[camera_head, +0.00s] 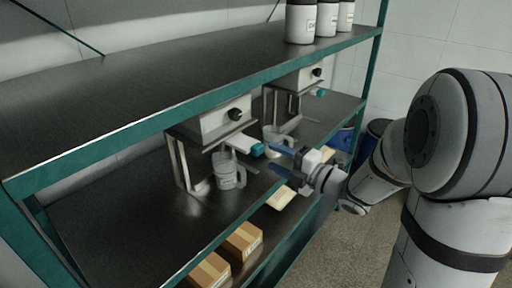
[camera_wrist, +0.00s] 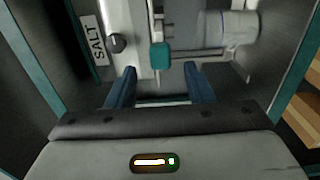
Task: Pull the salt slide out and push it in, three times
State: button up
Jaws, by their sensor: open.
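The salt slide shows a teal end (camera_head: 257,150) on a pale bar at the front of the nearer white box (camera_head: 225,118) on the middle shelf. In the wrist view the teal end (camera_wrist: 160,55) lies just beyond my fingertips, roughly centred between them. A SALT label (camera_wrist: 98,40) and a black knob (camera_wrist: 117,43) are left of it there. My gripper (camera_head: 270,157) has blue fingers, open and empty, close in front of the teal end. In the wrist view my gripper (camera_wrist: 161,84) shows a clear gap between its fingers.
A clear jug (camera_head: 228,172) stands under the nearer box, close to my fingers; it also shows in the wrist view (camera_wrist: 228,28). A second box (camera_head: 300,80) with a teal end and jug (camera_head: 278,141) stands behind. Cartons (camera_head: 243,243) lie below. The teal shelf edge (camera_head: 215,245) runs nearby.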

aim_at(261, 151)
jog(key=p+x, duration=0.1)
jog(key=x, duration=0.5)
jog(key=shift+w+a+p, duration=0.2)
jog(key=shift+a+p, duration=0.1)
grip_shut()
